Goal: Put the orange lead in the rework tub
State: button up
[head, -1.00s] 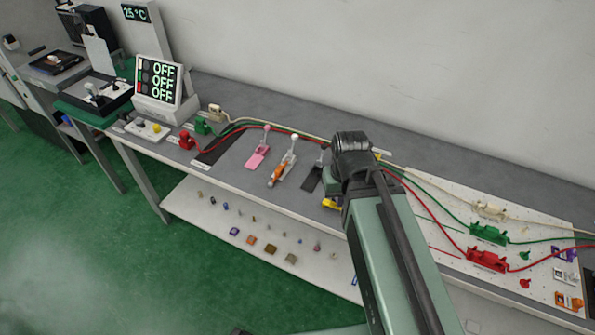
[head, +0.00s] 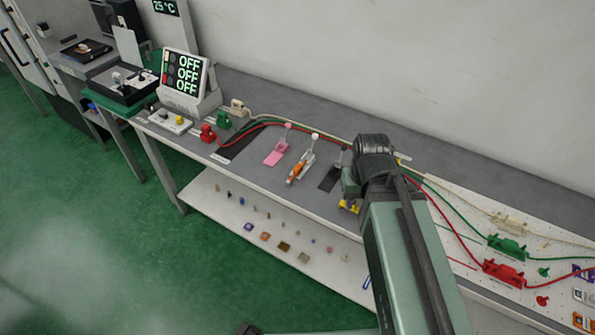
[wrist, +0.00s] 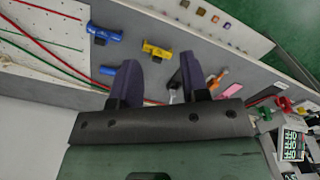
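No orange cable stands out. An orange piece (head: 297,172) sits on a lever fixture with a white-knobbed lever, and orange also shows in the wrist view (wrist: 213,82), right of my fingers. Another orange part (head: 584,321) is at the far right of the board, cut by the frame edge. I cannot tell which one is the orange lead. My gripper (wrist: 158,60) is open, with dark fingers apart and nothing held between them. A yellow clamp-like part (wrist: 157,50) lies beyond the gap. In the head view my arm hides the gripper. I cannot identify a rework tub.
A pink lever fixture (head: 277,156) stands left of the orange piece. Red, green and cream cables run along the bench to holders on the white board (head: 470,215). A blue part (wrist: 104,34) lies left in the wrist view. Small items lie on the lower shelf (head: 210,205).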

jog(key=shift+o, duration=0.9)
